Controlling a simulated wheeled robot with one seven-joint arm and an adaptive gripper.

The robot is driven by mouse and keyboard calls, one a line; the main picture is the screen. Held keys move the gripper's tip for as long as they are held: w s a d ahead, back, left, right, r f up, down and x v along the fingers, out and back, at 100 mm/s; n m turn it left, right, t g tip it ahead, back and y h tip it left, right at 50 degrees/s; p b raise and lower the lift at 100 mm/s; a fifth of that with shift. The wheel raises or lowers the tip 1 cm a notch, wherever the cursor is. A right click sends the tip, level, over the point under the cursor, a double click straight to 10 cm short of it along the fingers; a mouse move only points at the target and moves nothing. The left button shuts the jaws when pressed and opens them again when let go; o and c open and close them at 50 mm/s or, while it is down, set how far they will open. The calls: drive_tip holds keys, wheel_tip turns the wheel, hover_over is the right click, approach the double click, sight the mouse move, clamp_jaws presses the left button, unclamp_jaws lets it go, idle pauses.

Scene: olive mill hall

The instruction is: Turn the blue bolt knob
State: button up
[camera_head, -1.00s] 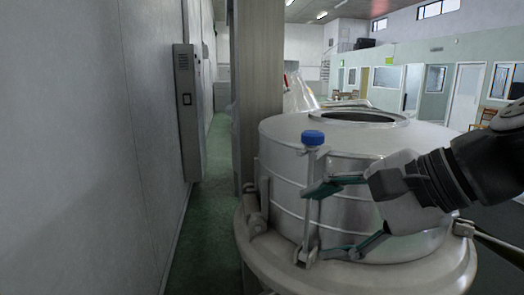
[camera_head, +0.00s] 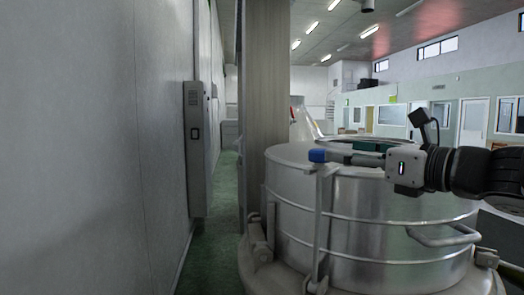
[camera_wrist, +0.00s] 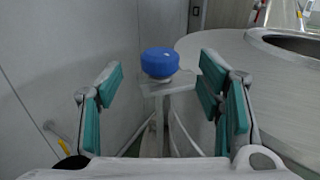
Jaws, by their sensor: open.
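The blue bolt knob (camera_head: 317,155) tops an upright metal bolt (camera_head: 319,225) at the near side of the steel vessel (camera_head: 385,210). In the wrist view the knob (camera_wrist: 160,62) appears centred between my two fingers, near the fingertips and touching neither. My gripper (camera_head: 350,152) comes in from the right at knob height, over the vessel's top. The fingers with green pads are spread open and empty. In the wrist view the open gripper (camera_wrist: 160,78) shows a gap on both sides of the knob. The exact depth between fingertips and knob is hard to tell.
A pillar (camera_head: 262,100) stands close behind the vessel. A grey wall (camera_head: 90,150) with a switch box (camera_head: 196,148) runs along the left. The vessel has a side handle (camera_head: 445,238) and an open round hatch (camera_wrist: 292,44). A green floor strip lies left of the vessel.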

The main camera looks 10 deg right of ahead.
sight(320, 149)
drive_tip(key=x, duration=0.7)
drive_tip(key=shift+w+a, duration=0.25)
drive_tip(key=shift+w, duration=0.05)
drive_tip(key=c, duration=1.2)
